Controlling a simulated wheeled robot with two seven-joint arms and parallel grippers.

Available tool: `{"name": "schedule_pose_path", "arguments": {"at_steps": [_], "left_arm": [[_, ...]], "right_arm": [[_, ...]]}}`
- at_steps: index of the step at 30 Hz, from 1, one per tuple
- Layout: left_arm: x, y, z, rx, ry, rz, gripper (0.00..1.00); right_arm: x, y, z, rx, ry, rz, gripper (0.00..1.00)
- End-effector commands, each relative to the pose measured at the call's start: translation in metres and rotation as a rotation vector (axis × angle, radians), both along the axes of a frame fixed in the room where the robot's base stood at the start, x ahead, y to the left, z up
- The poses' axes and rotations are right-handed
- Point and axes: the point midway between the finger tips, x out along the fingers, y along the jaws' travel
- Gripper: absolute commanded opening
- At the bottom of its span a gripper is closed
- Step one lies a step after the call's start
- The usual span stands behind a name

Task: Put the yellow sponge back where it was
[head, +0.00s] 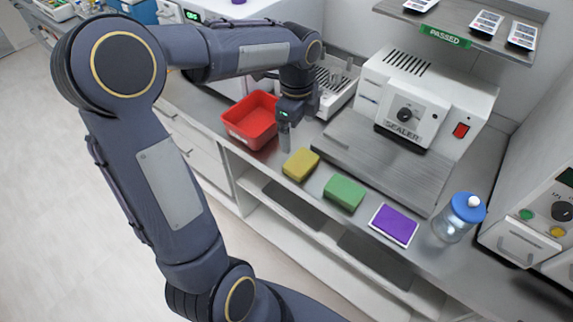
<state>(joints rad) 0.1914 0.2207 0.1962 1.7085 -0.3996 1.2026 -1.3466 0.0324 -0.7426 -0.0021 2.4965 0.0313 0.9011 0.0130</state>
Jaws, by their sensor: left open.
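The yellow sponge (301,165) lies flat on the grey counter, near its front edge. A green sponge (344,193) lies to its right, a small gap apart. My left gripper (285,140) points down just behind and left of the yellow sponge, beside the red bin (251,120). It is open, holds nothing that I can see, and appears apart from the sponge. My right gripper is not in view.
A purple pad with a white border (394,225) and a blue-lidded jar (460,217) stand further right. The white sealer (424,100) with its grey plate is behind the sponges. A shelf with a green PASSED label (445,36) hangs above. Open shelves lie below the counter.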

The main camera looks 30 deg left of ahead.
Motion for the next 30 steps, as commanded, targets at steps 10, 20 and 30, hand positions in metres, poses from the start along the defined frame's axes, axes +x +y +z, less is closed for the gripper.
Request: {"name": "schedule_pose_path", "arguments": {"at_steps": [10, 20, 30], "left_arm": [[-0.145, -0.043, 0.031, -0.36, -0.147, 1.033, 0.94], [-0.198, -0.075, 0.011, -0.663, -0.07, 1.548, 0.94], [-0.199, -0.076, 0.01, -0.67, -0.064, 1.566, 0.94]], "right_arm": [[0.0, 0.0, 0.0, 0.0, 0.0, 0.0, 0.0], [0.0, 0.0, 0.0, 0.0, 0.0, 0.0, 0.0], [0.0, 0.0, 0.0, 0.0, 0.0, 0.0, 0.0]]}}
